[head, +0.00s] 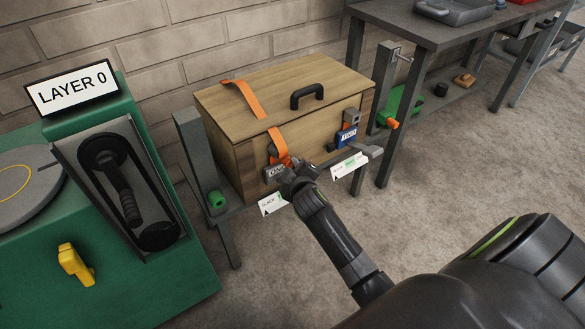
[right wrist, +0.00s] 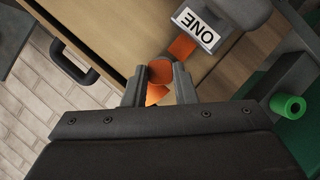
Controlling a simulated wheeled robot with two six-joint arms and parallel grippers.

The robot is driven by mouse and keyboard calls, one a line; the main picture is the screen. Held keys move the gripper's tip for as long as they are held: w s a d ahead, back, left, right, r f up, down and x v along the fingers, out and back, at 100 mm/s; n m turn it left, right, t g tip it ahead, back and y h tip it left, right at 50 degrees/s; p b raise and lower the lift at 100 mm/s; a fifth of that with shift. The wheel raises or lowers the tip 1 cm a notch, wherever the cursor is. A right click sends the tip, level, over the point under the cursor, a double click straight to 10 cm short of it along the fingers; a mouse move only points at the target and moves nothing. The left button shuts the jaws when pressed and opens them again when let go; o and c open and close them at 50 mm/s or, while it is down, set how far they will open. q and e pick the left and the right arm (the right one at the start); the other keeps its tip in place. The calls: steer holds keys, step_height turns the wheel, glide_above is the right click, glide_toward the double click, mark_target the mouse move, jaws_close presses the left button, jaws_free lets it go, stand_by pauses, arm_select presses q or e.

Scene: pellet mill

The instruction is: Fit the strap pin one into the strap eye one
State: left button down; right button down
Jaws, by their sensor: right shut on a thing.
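My right gripper (head: 292,168) is at the front face of the wooden box (head: 295,95). The orange strap (head: 278,143) hangs over the box's front edge down to the gripper. The grey block marked ONE (head: 274,174), likely strap eye one, is just left of the gripper; its label (right wrist: 195,30) also shows in the wrist view. Its opening is hidden, so I cannot tell whether the pin touches it. My left gripper is not in view.
A blue block marked TWO (head: 347,136) is on the box front to the right. A black handle (head: 306,95) is on the lid. A green cylinder (head: 216,199) stands by the left post. White label cards (head: 349,165) are along the stand's front. A grey table (head: 440,25) is at right.

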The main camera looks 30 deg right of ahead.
steer(key=shift+w, duration=0.2)
stand_by(0.5)
steer(key=c, duration=1.1)
jaws_free()
steer(key=shift+o, duration=0.3)
steer(key=o, duration=0.4)
